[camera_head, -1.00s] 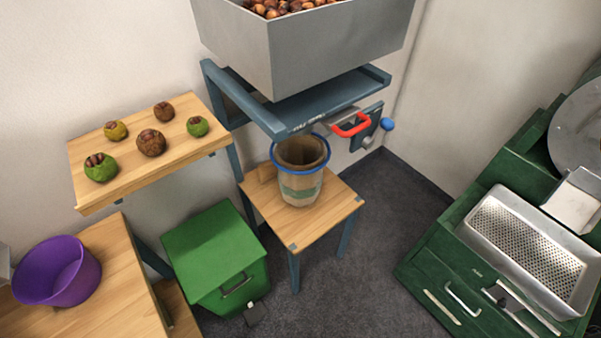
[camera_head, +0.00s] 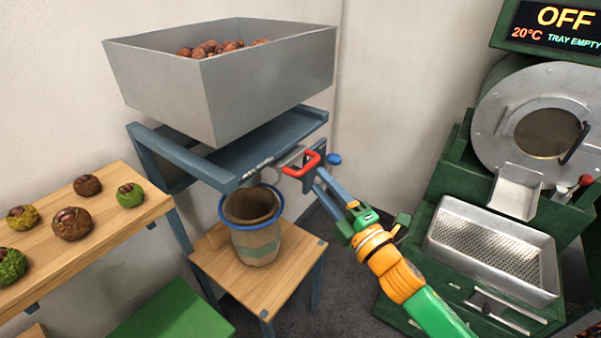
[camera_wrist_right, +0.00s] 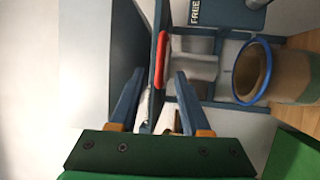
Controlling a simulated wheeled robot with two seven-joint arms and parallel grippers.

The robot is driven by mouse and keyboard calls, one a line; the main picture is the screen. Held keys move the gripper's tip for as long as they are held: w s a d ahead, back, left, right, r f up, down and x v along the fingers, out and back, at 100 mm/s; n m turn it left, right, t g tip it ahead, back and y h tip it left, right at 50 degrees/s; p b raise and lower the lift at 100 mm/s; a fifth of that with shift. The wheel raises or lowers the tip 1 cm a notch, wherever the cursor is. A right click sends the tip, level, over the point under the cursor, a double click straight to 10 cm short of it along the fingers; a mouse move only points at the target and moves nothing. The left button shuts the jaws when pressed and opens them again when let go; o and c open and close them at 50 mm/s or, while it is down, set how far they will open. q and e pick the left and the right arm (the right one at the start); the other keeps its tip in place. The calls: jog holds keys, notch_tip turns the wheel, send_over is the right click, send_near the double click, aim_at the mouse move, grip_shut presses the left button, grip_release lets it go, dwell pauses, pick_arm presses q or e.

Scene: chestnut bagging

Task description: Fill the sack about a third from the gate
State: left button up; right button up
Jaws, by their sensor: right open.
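The sack (camera_head: 258,243) stands upright on a small wooden stand, its mouth open around a blue rim, below the hopper frame. It also shows at the right of the right wrist view (camera_wrist_right: 290,78). The grey hopper (camera_head: 215,95) holds chestnuts (camera_head: 222,47). The gate's red handle (camera_head: 301,163) sticks out at the frame's front right; it also shows in the right wrist view (camera_wrist_right: 160,60). My right gripper (camera_head: 322,184) is open, its fingers close to the handle. In the right wrist view the handle lies ahead, between the fingertips' lines; contact cannot be told. My left gripper is not in view.
A wooden shelf (camera_head: 120,225) with several chestnut burrs is at the left. A green bin (camera_head: 172,318) stands below it. At the right is a green roaster with a perforated tray (camera_head: 490,250) and a display (camera_head: 550,25) reading OFF, TRAY EMPTY.

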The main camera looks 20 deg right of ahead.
aim_at(309, 163)
jog(key=x, duration=0.2)
jog(key=p+x, duration=0.1)
jog(key=x, duration=0.3)
jog(key=shift+w+d+p, duration=0.1)
jog(key=shift+d+p, duration=0.2)
jog(key=shift+w+a, duration=0.25)
jog(key=shift+w, duration=0.1)
jog(key=shift+s, duration=0.1)
grip_shut()
dwell(0.6)
